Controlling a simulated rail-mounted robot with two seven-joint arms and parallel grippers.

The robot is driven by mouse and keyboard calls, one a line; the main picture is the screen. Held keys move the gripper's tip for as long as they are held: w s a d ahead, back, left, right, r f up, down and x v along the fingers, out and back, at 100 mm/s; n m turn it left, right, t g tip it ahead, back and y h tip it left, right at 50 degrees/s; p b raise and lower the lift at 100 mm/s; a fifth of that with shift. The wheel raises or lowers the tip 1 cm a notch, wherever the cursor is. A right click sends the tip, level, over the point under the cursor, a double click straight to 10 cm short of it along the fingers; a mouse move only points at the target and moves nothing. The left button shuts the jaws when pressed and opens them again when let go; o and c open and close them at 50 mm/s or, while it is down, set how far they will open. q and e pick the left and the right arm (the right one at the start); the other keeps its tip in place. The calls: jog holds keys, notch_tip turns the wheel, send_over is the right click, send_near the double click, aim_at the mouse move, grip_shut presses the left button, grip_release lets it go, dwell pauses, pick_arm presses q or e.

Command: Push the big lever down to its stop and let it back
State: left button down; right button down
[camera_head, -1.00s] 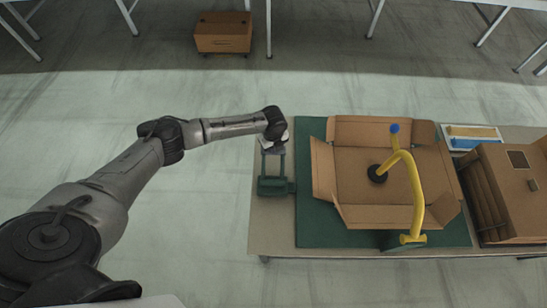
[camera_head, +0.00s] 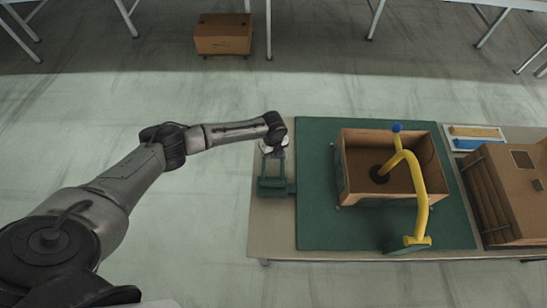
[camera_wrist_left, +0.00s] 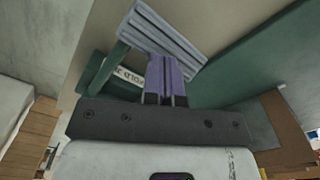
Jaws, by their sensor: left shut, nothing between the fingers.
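The big lever appears to be the green-framed lever (camera_head: 273,186) at the left end of the table. In the left wrist view its grey ribbed pad (camera_wrist_left: 165,38) shows, with a green bar and a partly hidden white label beside it. My left gripper (camera_head: 273,145) is over the pad in the head view. In the wrist view its purple fingers (camera_wrist_left: 166,72) are shut, with nothing between them, and overlap the pad's lower edge. They look to be against the pad, but contact is hard to confirm. My right gripper is not in view.
Right of the lever, an open cardboard box (camera_head: 345,172) stands on a green mat (camera_head: 318,225). A curved yellow arm (camera_head: 420,200) with a blue knob and black disc reaches over it. A cardboard carton (camera_head: 510,210) and a blue-white tray (camera_head: 463,143) are farther right.

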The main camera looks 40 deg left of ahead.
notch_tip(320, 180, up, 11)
jog(key=p, duration=1.1)
dwell(0.6)
